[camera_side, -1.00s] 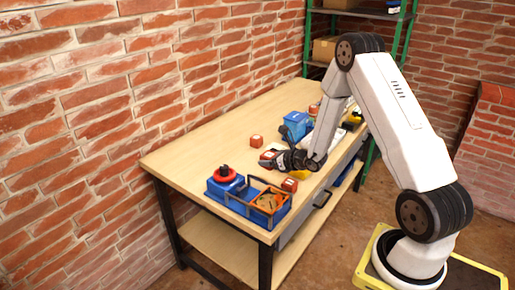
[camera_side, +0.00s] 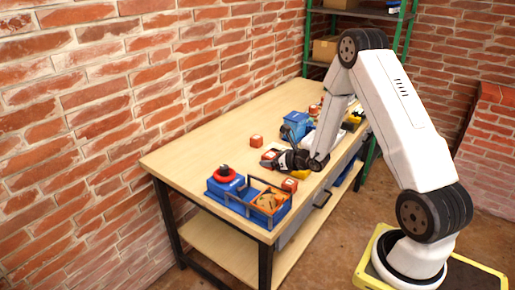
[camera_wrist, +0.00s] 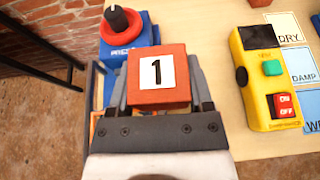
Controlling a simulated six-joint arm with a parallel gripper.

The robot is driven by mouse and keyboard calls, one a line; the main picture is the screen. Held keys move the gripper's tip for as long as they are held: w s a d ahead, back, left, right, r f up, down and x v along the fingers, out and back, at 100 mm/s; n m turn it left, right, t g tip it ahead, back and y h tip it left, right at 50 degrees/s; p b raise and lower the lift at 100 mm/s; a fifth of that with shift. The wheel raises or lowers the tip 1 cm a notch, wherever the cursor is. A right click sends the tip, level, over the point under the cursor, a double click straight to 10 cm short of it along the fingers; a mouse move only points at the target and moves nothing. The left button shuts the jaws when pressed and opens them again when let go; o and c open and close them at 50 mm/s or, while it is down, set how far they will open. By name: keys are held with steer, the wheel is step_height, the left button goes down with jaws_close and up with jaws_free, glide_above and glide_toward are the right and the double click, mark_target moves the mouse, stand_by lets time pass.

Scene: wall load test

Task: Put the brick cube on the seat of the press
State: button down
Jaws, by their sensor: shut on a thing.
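The brick cube (camera_wrist: 158,80) is red-orange with a white label reading 1. My gripper (camera_wrist: 160,92) is shut on it, one finger on each side, in the wrist view. In the side view my gripper (camera_side: 274,158) is low over the bench, with the cube (camera_side: 268,155) at its tip; I cannot tell its height. The blue press (camera_side: 226,186) with a red ring and dark knob stands at the bench's near left, apart from the cube. It also shows beyond the cube in the wrist view (camera_wrist: 122,31). The cube and gripper hide part of it there; its seat is not clear.
A yellow meter (camera_wrist: 265,78) with green and red buttons lies right of the cube, beside cards (camera_wrist: 284,27). Another red cube (camera_side: 257,140) sits farther back, one (camera_side: 289,185) nearer the front. A blue tray (camera_side: 281,214) holds an orange piece. The bench's left middle is clear.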

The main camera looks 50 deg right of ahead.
steer(key=a+r+n+y, duration=0.3)
steer(key=a+r+y, duration=0.1)
steer(key=a+r, duration=1.4)
steer(key=a, duration=0.2)
steer(key=shift+a+n+g, duration=0.3)
steer(key=shift+n+g, duration=0.1)
steer(key=shift+w, duration=0.1)
steer(key=d+f+m+h, duration=0.1)
steer(key=d+f, duration=0.5)
steer(key=d, duration=0.1)
steer(key=d+f+m+h, duration=0.1)
steer(key=d+f, duration=0.5)
steer(key=d, duration=0.1)
steer(key=d+f+m+h, duration=0.1)
steer(key=d+f+h, duration=0.1)
steer(key=d+f, duration=0.4)
steer(key=shift+d+f+m+t, duration=0.15)
steer(key=shift+d+m+t, duration=0.25)
steer(key=shift+d, duration=0.05)
